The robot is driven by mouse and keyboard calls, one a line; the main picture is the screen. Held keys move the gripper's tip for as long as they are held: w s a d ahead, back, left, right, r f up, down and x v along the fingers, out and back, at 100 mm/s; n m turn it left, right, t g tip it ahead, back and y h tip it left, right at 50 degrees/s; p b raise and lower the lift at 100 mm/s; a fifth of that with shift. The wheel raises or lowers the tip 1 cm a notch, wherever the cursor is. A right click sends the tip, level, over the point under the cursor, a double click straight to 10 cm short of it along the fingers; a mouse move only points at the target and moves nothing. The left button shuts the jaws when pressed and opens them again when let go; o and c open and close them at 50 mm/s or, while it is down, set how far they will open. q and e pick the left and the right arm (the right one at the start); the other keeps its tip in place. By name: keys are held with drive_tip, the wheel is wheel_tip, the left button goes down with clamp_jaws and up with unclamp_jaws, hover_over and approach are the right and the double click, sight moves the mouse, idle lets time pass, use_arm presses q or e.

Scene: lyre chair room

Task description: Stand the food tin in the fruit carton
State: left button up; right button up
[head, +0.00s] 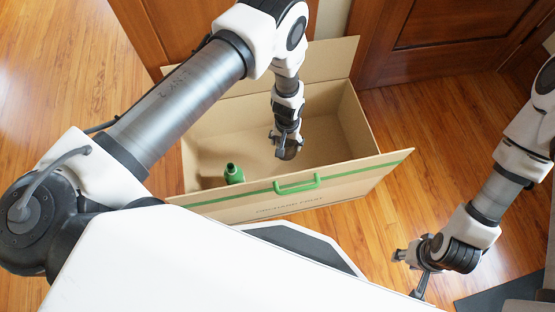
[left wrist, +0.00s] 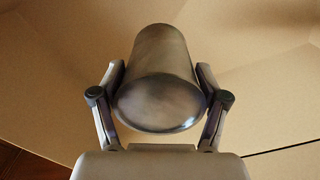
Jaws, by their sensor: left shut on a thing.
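The fruit carton (head: 350,172) stands open on the floor, with a green stripe and a green handle on its near side. My left gripper (head: 287,150) points down inside the carton's opening. In the left wrist view my left gripper (left wrist: 160,105) is shut on the grey metal food tin (left wrist: 158,70), with a finger on each side of it. Carton walls surround the tin there. I cannot tell whether the tin touches the carton floor. My right gripper (head: 412,268) is at the lower right, outside the carton, with its fingers apart and empty.
Carton flaps stick outward at the back and front. Brown wooden doors (head: 440,30) are behind the carton. Wooden floor (head: 400,125) is clear to its right.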

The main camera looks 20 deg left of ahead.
sight(287, 157)
use_arm(q)
drive_tip(key=s+f, duration=0.1)
drive_tip(key=s+d+f, duration=0.1)
drive_tip(key=s+f, duration=0.1)
drive_tip(key=shift+s+d, duration=0.15)
drive_tip(key=shift+d, duration=0.1)
wheel_tip(287, 157, down, 10)
drive_tip(key=b, duration=0.6)
drive_tip(key=shift+f, duration=0.2)
drive_tip(key=shift+r, duration=0.15)
drive_tip(key=shift+c, duration=0.5)
drive_tip(key=shift+f+b, duration=0.25)
drive_tip(key=shift+b, duration=0.15)
drive_tip(key=o, duration=1.3)
drive_tip(key=shift+r, duration=0.1)
drive_tip(key=shift+c, duration=0.2)
use_arm(e)
wheel_tip(287, 157, down, 6)
drive_tip(key=shift+r, duration=0.1)
